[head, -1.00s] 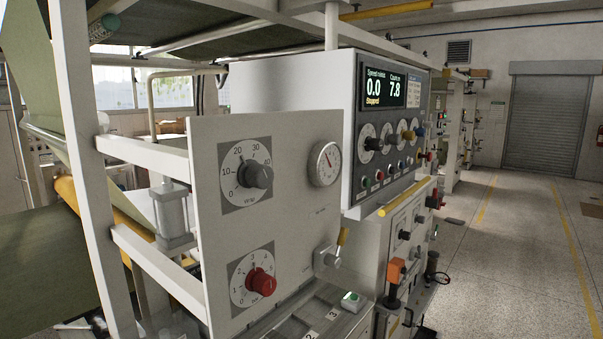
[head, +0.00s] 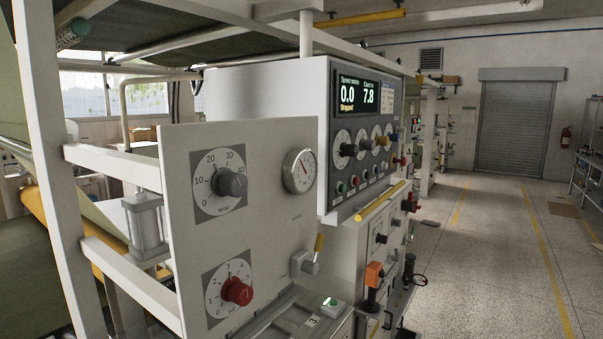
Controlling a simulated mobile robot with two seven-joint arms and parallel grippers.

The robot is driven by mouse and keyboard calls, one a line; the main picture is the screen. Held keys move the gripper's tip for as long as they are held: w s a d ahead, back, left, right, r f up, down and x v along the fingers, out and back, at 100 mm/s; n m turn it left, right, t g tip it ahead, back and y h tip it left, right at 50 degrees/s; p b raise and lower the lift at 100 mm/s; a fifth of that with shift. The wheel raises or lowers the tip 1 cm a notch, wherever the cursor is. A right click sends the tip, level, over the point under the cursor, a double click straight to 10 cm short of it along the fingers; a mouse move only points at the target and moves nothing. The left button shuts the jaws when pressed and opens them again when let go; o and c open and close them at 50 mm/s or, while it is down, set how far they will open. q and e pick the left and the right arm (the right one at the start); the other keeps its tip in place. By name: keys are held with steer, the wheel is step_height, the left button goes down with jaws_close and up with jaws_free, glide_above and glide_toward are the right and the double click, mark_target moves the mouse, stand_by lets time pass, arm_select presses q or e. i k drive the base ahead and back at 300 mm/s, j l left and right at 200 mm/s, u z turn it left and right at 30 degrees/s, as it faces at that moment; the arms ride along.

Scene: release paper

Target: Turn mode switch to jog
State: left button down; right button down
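A grey control panel (head: 325,120) stands right of centre in the head view. Its display (head: 364,97) shows 0.0, 7.8 and a small yellow status word. The labels are too small to read, so I cannot tell which one is the mode switch. Neither gripper is in view.
A nearer panel (head: 270,215) carries a grey knob (head: 232,182), a red knob (head: 238,291) and a gauge (head: 299,171). A yellow bar (head: 380,201) juts out below the control panel. An orange-topped lever (head: 373,274) stands lower. Open floor (head: 490,265) lies to the right.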

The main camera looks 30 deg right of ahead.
mark_target(367, 144)
steer(key=z, duration=1.6)
steer(key=u, duration=0.9)
steer(key=i+l+u, duration=0.15)
steer(key=l+u, duration=0.75)
steer(key=l, duration=0.15)
steer(key=l+u, duration=0.35)
steer(key=l, duration=0.75)
